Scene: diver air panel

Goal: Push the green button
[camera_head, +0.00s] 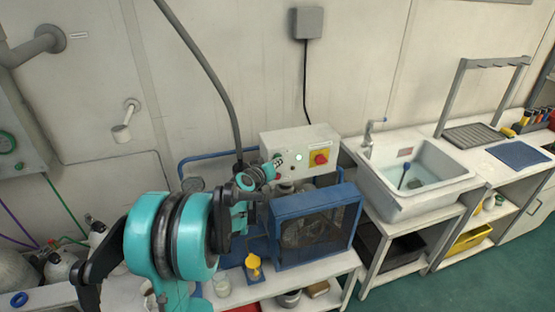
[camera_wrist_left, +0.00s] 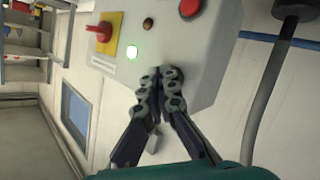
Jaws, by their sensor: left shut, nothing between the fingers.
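A light grey control box (camera_head: 325,138) is on the wall side behind the blue-framed machine. Its front (camera_wrist_left: 205,50) fills the upper middle of the left wrist view. The fingers hide part of the face. My right gripper is not in view.
A red knob on a yellow plate (camera_head: 321,158) is right of the glowing button. A red button (camera_wrist_left: 189,8) and a small brass-coloured one (camera_wrist_left: 148,23) are also on the box. The blue-framed machine (camera_head: 316,200) stands below; a sink (camera_head: 412,172) is to the right.

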